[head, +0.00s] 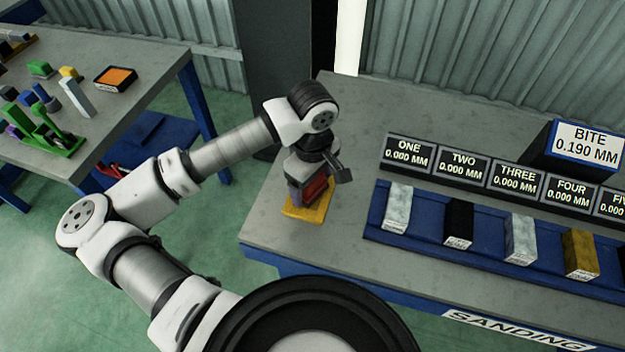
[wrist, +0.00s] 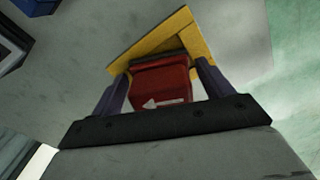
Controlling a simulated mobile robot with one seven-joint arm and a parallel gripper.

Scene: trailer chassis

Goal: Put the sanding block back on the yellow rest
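The sanding block is a red block (wrist: 160,82) with a dark layer along its far edge and a white arrow on its near face. It sits between the two fingers of my gripper (wrist: 162,72) in the wrist view; the fingertips appear to touch its sides. In the head view the red block (head: 315,189) is partly hidden by my gripper (head: 308,188). The yellow rest (head: 303,213) is a flat plate on the bench's left end, directly under the block. It also shows in the wrist view (wrist: 150,44). Whether the block touches the rest is hard to tell.
The grey bench (head: 345,262) is clear around the rest. To the right, a blue tray (head: 408,238) holds several coloured blocks below numbered displays (head: 464,166). A BITE readout (head: 585,148) stands behind. Another table (head: 130,62) with small parts is at the left.

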